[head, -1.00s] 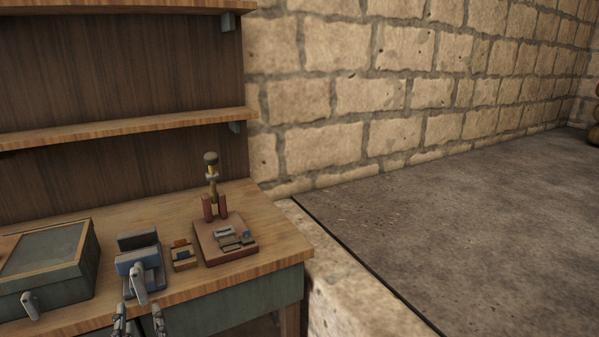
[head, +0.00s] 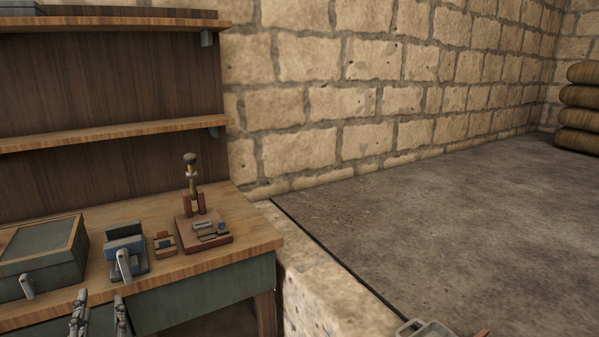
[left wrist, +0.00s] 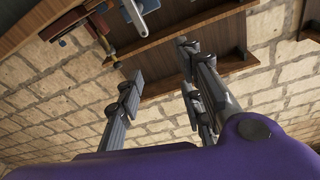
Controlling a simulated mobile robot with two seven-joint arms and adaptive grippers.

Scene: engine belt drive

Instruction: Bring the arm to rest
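My left gripper (head: 99,302) shows at the bottom left of the head view, in front of the workbench's front edge. Its two fingers stand apart with nothing between them. In the left wrist view the same gripper (left wrist: 160,64) is open and empty, with the bench and stone wall beyond it. My right gripper is in neither view.
The wooden workbench (head: 225,262) carries a green box (head: 42,255), a blue-grey vise-like device (head: 126,252), a small wooden block (head: 164,242) and a reddish-brown stand (head: 186,234). Shelves hang above. Sandbags (head: 580,108) lie far right. A grey-rimmed object (head: 425,328) shows partly at the bottom.

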